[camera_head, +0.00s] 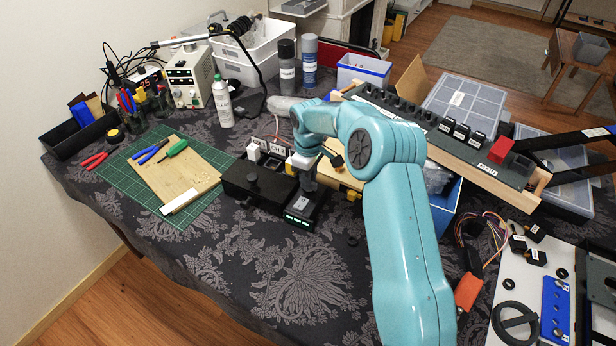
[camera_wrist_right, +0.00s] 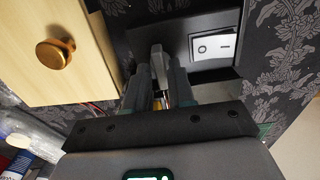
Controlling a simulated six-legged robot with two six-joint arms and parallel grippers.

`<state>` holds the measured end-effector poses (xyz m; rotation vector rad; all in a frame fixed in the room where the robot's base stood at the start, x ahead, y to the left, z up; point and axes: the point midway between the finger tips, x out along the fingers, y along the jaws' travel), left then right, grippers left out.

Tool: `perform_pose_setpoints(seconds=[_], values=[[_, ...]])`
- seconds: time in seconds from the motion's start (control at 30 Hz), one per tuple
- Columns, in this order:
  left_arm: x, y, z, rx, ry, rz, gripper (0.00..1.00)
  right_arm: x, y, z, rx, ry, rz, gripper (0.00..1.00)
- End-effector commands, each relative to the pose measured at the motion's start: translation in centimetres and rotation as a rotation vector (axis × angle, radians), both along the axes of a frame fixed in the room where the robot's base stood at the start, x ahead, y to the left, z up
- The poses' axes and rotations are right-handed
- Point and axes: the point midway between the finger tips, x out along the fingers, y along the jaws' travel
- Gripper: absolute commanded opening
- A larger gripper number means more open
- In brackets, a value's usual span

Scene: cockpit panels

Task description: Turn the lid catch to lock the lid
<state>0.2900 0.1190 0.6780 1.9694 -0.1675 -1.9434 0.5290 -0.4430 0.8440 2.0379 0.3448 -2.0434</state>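The lid catch (camera_wrist_right: 157,62) is a small light grey lever in the right wrist view, between the fingertips of my right gripper (camera_wrist_right: 158,82). The two dark fingers stand close on either side of it, with no clear gap. The pale wooden lid (camera_wrist_right: 40,65) with a brass knob (camera_wrist_right: 55,53) lies to the left of the catch. In the head view my right gripper (camera_head: 303,165) points down beside the black unit, and the wrist partly hides the wooden lid (camera_head: 345,178). The catch itself is hidden there. My left gripper is not in view.
A white rocker switch (camera_wrist_right: 215,46) sits close right of the gripper. The black unit (camera_head: 255,187) with a knob stands on the patterned cloth. A green mat (camera_head: 120,180) with tools lies left, and a long switch panel (camera_head: 440,130) lies right. The front cloth is clear.

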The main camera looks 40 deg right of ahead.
Motion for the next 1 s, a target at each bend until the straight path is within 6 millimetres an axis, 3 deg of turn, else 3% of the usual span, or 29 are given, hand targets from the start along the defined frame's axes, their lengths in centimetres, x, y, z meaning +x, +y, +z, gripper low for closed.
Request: perform_pose_setpoints(seconds=[0.23, 0.7, 0.83, 1.0], values=[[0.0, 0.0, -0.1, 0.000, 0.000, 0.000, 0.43, 0.2, 0.0, 1.5, -0.001, -0.006, 0.001, 0.23], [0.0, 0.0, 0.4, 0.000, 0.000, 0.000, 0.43, 0.1, -0.1, 13.2, 0.000, -0.006, 0.000, 0.23], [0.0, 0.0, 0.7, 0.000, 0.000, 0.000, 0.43, 0.0, -0.1, 15.2, 0.000, -0.004, 0.000, 0.23], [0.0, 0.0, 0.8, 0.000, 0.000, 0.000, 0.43, 0.0, 0.0, 16.3, 0.002, -0.002, 0.000, 0.23]])
